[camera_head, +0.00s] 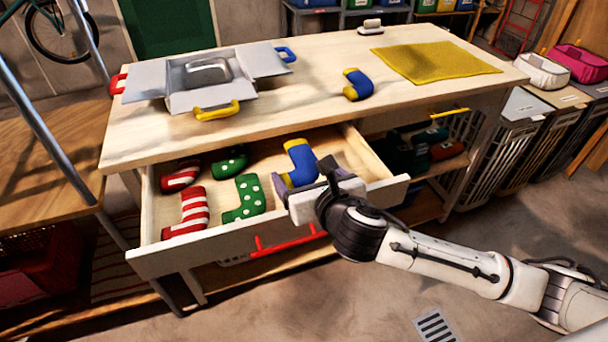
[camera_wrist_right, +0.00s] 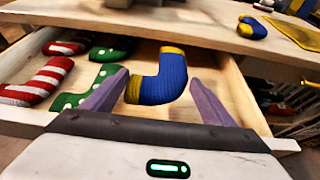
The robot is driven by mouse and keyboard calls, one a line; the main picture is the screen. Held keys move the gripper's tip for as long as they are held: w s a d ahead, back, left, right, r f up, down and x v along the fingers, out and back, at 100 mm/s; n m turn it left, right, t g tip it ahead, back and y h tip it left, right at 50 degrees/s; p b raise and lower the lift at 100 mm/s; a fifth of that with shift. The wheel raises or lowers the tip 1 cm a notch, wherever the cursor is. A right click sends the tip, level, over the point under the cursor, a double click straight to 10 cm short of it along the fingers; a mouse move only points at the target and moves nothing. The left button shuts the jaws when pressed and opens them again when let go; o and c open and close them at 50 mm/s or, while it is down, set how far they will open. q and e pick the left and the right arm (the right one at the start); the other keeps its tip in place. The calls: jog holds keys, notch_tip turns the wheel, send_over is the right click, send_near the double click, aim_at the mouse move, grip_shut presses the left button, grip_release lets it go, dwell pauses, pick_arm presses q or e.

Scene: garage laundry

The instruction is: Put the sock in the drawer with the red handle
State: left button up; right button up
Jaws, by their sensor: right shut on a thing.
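The drawer (camera_head: 185,248) with the red handle (camera_head: 289,243) is pulled out under the worktable. My right gripper (camera_head: 304,178) is over the drawer's right part, shut on a blue sock with yellow ends (camera_head: 299,158). In the right wrist view the sock (camera_wrist_right: 166,82) sits between the two purple fingers. I cannot tell whether it touches the drawer floor. Another blue and yellow sock (camera_head: 357,85) lies on the tabletop. Red and white striped socks (camera_head: 193,209) and green dotted socks (camera_head: 245,198) lie in the drawer's left and middle. My left gripper is not in view.
An open grey box (camera_head: 182,100) with colored handles stands on the tabletop (camera_head: 300,100). A yellow cloth (camera_head: 435,62) and a small brush-like item (camera_head: 370,27) lie farther right. A yellow handle (camera_head: 449,113) shows at the right front. Bins (camera_head: 500,155) stand beyond the table's right end.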

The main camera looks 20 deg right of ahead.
jog(key=shift+f, duration=0.5)
jog(key=o, duration=1)
jog(key=shift+o, duration=0.2)
jog(key=shift+r, duration=0.35)
jog(key=p+v, duration=0.1)
jog(key=v, duration=1.1)
jog(key=shift+r, duration=0.2)
